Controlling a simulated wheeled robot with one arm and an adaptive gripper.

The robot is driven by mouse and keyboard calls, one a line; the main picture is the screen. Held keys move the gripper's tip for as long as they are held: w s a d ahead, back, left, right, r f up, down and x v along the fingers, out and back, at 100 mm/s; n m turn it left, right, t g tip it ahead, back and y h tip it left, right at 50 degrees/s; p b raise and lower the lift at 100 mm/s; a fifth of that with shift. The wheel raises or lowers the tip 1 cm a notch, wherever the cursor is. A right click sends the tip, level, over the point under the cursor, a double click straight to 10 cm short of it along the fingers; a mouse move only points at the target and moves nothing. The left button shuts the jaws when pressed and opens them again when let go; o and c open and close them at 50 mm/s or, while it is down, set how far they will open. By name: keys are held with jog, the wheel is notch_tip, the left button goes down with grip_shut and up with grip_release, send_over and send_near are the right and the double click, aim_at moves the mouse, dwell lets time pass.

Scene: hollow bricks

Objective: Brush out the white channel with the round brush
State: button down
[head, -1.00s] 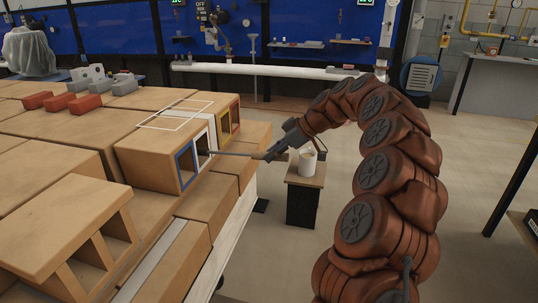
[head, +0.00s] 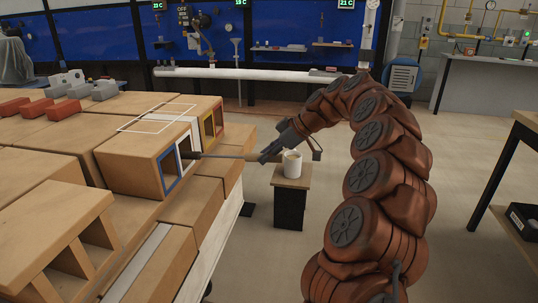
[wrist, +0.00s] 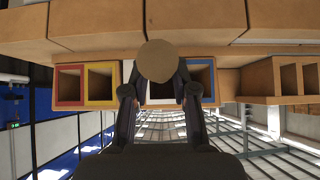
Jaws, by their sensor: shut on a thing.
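The white channel (head: 196,136) is a white-rimmed opening in the brick row, between the blue-rimmed (head: 170,173) and yellow-rimmed (head: 208,126) openings. My gripper (head: 272,153) is shut on the wooden handle of the round brush (head: 224,156), to the right of the openings. The brush's thin shaft points left, and its dark head shows at the mouth of the white channel; I cannot tell how much of it is inside.
A white cup (head: 292,165) stands on a small black stand (head: 290,207) just below my gripper. Red and grey bricks (head: 64,109) lie on top of the brick stack. A brick with slanted openings (head: 60,230) is at the near left.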

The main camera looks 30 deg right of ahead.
aim_at(278, 155)
jog(key=shift+w+a, duration=1.35)
jog(key=shift+a, duration=0.2)
jog(key=shift+w+a, duration=1.35)
jog(key=shift+a, duration=0.2)
jog(key=shift+s+d+b, duration=0.8)
jog(key=shift+s+d, duration=0.65)
jog(key=shift+d, duration=0.2)
jog(key=shift+s+d+b, duration=0.8)
jog(key=shift+s+d, duration=0.6)
jog(key=shift+d, duration=0.2)
jog(key=shift+s+d+b, duration=0.55)
jog(key=shift+s+d, duration=0.35)
jog(key=shift+d, duration=0.2)
jog(key=s+d+b, duration=0.1)
jog(key=s+d, duration=0.6)
jog(key=d, duration=0.1)
jog(key=shift+s+d, duration=0.15)
jog(key=shift+d, duration=0.05)
